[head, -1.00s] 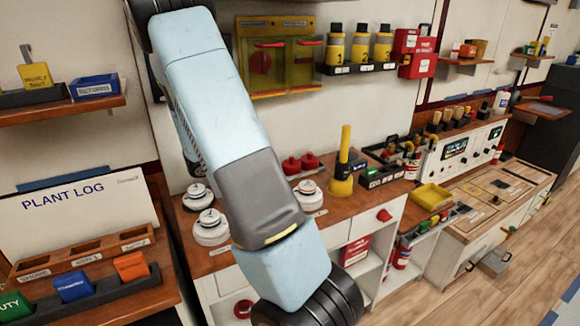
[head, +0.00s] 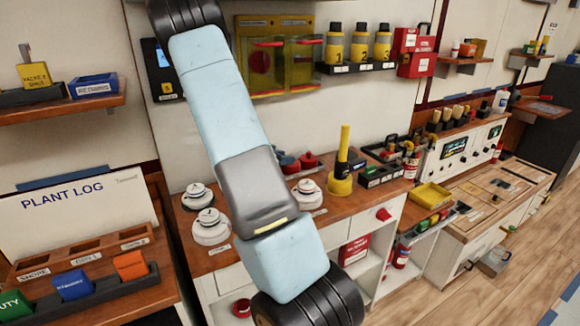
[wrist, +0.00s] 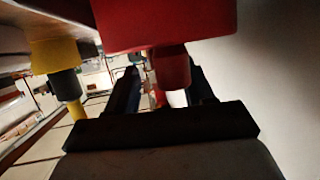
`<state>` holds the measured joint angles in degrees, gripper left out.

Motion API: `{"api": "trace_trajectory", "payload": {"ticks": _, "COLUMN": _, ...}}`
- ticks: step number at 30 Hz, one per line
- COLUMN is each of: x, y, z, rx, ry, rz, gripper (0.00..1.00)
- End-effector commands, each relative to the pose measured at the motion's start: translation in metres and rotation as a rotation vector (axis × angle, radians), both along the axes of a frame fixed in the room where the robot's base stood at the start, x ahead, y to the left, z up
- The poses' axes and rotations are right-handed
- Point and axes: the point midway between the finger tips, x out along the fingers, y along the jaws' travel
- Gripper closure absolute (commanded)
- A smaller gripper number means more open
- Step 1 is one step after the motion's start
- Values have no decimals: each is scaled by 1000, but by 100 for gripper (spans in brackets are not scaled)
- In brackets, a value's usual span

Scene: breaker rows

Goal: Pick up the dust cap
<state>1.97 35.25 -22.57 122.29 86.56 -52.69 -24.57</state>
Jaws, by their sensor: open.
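Two red knobbed caps stand at the back of the wooden counter in the head view, one (head: 308,160) in plain sight and one (head: 290,165) partly behind my arm. I cannot tell for sure which is the dust cap. In the wrist view, which looks upside down, a large red cap (wrist: 165,25) is close, with its narrower knob (wrist: 171,68) pointing down the picture. My gripper (wrist: 163,85) is open, with its dark fingers on either side of the knob's line. Contact cannot be told. In the head view my arm mostly hides the gripper.
White round devices (head: 210,228) stand on the counter left and right of my arm. A yellow plunger-like tool (head: 342,175) stands to the right and also shows in the wrist view (wrist: 55,55). A yellow panel (head: 275,60) and a bottle shelf (head: 355,68) are on the wall above.

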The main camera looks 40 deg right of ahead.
Motion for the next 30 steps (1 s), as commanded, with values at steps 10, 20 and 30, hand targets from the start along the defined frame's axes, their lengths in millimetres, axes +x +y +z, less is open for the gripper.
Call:
{"api": "trace_trajectory", "payload": {"ticks": 10, "x": -1, "y": -13, "z": -6, "rx": 1, "ry": 2, "rz": 1, "gripper": 48}}
{"api": "trace_trajectory", "payload": {"ticks": 20, "x": -1, "y": -12, "z": -5, "rx": 1, "ry": 1, "rz": 2, "gripper": 78}}
{"api": "trace_trajectory", "payload": {"ticks": 30, "x": 0, "y": -12, "z": -5, "rx": 1, "ry": 1, "rz": 2, "gripper": 100}}
